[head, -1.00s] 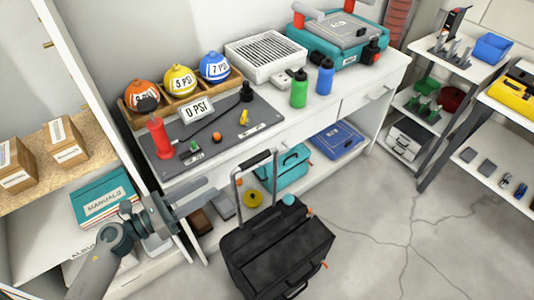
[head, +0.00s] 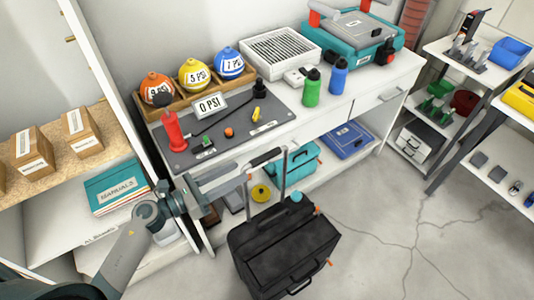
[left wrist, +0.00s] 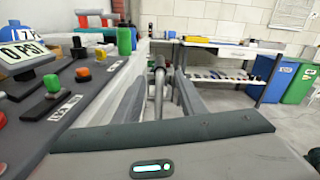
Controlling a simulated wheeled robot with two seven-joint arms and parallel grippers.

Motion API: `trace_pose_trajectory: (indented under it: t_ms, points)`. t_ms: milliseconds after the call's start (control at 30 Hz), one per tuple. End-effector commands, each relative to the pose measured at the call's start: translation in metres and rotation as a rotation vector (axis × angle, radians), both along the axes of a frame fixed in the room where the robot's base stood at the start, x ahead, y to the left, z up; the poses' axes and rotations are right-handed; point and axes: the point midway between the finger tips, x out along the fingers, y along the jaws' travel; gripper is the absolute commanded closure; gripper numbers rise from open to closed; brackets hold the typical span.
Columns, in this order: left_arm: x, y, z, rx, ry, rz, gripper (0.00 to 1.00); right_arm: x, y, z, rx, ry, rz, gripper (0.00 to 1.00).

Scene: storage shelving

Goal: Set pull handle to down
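A black suitcase (head: 285,245) stands upright on the floor, with its pull handle (head: 266,157) raised on two metal rods. The handle has a dark grip at its top. My left gripper (head: 248,174) is open beside the handle grip, coming from the left. In the left wrist view the handle (left wrist: 159,65) shows end-on ahead, between the two spread fingers of my left gripper (left wrist: 162,88). The fingers are not closed on it. Whether either finger touches it I cannot tell. My right gripper is not in view.
A white workbench (head: 300,128) stands behind the suitcase, with a grey panel (head: 270,140), bottles and colored balls on it. A shelf (head: 85,170) with boxes and manuals is at the left. The cracked floor (head: 390,225) right of the suitcase is clear.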

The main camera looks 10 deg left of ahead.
Motion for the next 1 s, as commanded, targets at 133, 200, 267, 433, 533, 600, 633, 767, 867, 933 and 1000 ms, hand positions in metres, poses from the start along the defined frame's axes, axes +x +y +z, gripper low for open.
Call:
trace_pose_trajectory:
  t_ms: [133,200,267,433,533,600,633,767,867,933,1000]
  points:
    - [0.021,-0.020,0.003,-0.003,0.000,-0.001,0.63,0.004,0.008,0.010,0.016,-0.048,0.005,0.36]
    - [0.030,-0.029,0.004,-0.003,-0.001,0.001,0.63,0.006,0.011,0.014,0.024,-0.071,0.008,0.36]
    - [0.037,-0.037,0.003,-0.003,0.000,-0.001,0.63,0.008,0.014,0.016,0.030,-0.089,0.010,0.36]
    - [0.058,-0.058,0.002,-0.003,0.000,0.000,0.63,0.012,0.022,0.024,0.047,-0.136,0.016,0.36]
    - [0.068,-0.068,0.002,-0.002,0.001,0.000,0.63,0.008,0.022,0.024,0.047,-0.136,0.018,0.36]
    - [0.073,-0.073,0.001,-0.001,0.000,0.000,0.63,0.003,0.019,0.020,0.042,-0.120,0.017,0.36]
    - [0.075,-0.074,0.001,-0.001,0.001,0.001,0.63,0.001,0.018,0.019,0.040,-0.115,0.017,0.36]
    - [0.080,-0.080,0.000,-0.001,0.001,0.000,0.63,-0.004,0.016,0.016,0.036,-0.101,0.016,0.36]
    - [0.082,-0.082,0.000,-0.001,0.001,0.000,0.63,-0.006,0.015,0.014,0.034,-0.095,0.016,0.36]
    - [0.082,-0.082,-0.001,0.000,0.001,0.000,0.63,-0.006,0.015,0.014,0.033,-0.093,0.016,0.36]
    - [0.082,-0.082,-0.001,0.000,0.001,0.000,0.63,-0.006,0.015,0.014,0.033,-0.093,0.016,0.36]
